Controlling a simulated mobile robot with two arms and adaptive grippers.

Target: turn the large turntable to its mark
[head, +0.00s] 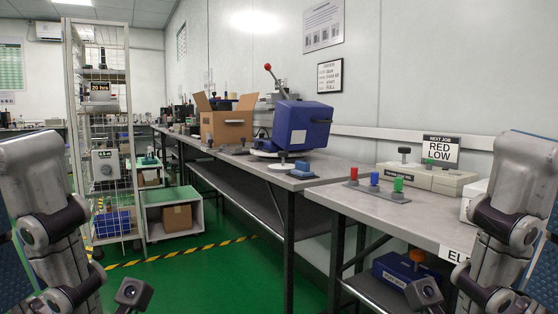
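The large turntable appears to be the pale round disc (262,154) on the far bench, mostly hidden under a big blue machine (303,125). The machine has a lever with a red knob (267,67) pointing up and left. A smaller pale disc (281,168) lies in front of it, beside a small blue block (304,169). I cannot make out a mark on the large turntable. My two arms stand at the left and right picture edges, well short of the turntable.
A near bench (350,210) holds red, blue and green pegs on a grey plate (376,192). A sign reads "NEXT JOB RED LOW" (440,149). An open cardboard box (226,125) stands behind the machine. A wire rack (105,130) is at left. Green floor (230,275) is clear.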

